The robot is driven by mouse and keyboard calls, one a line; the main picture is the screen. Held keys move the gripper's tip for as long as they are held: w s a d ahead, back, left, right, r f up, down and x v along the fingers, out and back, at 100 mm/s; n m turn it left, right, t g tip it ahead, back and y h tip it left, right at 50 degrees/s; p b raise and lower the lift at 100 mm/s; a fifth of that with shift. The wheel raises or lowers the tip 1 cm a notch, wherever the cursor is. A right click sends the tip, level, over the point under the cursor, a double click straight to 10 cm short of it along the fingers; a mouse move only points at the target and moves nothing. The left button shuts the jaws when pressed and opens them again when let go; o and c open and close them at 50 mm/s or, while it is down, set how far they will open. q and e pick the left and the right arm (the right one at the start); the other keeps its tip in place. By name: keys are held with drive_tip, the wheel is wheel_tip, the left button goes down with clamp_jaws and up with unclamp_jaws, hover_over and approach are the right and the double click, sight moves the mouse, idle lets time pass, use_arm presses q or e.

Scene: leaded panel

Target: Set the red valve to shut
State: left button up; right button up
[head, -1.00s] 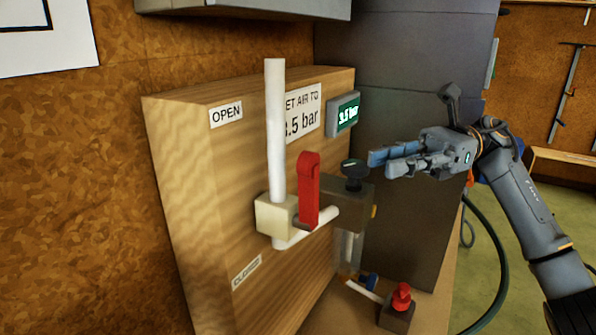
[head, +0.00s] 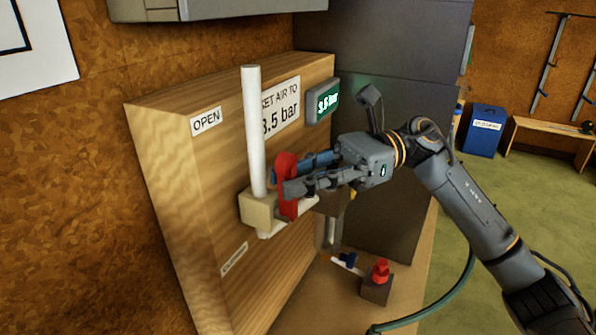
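The red valve handle (head: 287,205) stands upright on a cream valve body (head: 258,211) at the foot of a white vertical pipe. The OPEN label (head: 206,121) is above the valve and the CLOSED label (head: 234,258) is below it. My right gripper (head: 282,180) is at the handle, coming from the right. Its grey finger lies over the near side of the handle, and a bluish fingertip shows just beyond it. The fingers hide part of the handle, and I cannot tell whether they press on it. My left gripper is out of view.
A wooden panel (head: 165,190) carries the valve, the 3.5 bar sign (head: 281,108) and a lit gauge (head: 323,100). A small red knob (head: 381,270) on a dark block stands on the bench below. A dark cabinet (head: 395,90) is behind my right arm.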

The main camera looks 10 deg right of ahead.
clamp_jaws()
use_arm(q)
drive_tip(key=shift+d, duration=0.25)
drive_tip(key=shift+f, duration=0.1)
